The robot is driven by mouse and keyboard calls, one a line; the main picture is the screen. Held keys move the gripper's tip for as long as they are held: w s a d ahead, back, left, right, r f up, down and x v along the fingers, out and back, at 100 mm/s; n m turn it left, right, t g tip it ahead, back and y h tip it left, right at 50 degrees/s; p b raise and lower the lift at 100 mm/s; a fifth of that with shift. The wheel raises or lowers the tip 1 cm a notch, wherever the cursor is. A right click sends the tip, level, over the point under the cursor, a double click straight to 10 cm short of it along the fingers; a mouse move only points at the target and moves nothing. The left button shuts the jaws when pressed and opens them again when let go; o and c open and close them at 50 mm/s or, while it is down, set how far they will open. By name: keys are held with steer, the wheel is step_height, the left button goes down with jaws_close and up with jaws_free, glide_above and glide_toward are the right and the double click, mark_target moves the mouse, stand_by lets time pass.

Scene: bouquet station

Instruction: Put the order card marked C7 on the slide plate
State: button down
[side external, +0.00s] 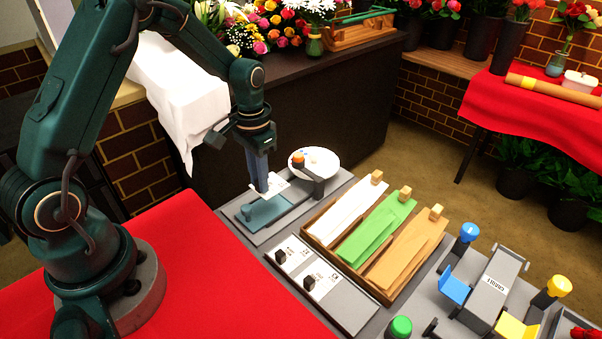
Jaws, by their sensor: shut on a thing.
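My gripper (264,189) points down with its fingers closed on a white order card (279,184). The fingers hide part of the card, and its marking cannot be read here. A teal plate (268,214), which looks like the slide plate, lies on a grey base just below and in front of the gripper. The held card is above or at the plate's far end; I cannot tell whether they touch. Two more white cards with black blocks, a far one (295,247) and a near one (325,273), lie on a grey tray (353,308).
A wooden tray (315,244) with white, green and orange wraps is to the right. A grey device (497,288) with coloured knobs stands at the lower right. Red cloth (210,290) is clear at front.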

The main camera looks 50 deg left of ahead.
steer(key=shift+f, duration=2.5)
steer(key=shift+f, duration=0.3)
steer(key=shift+c, duration=1.5)
jaws_free()
steer(key=shift+r, duration=3.5)
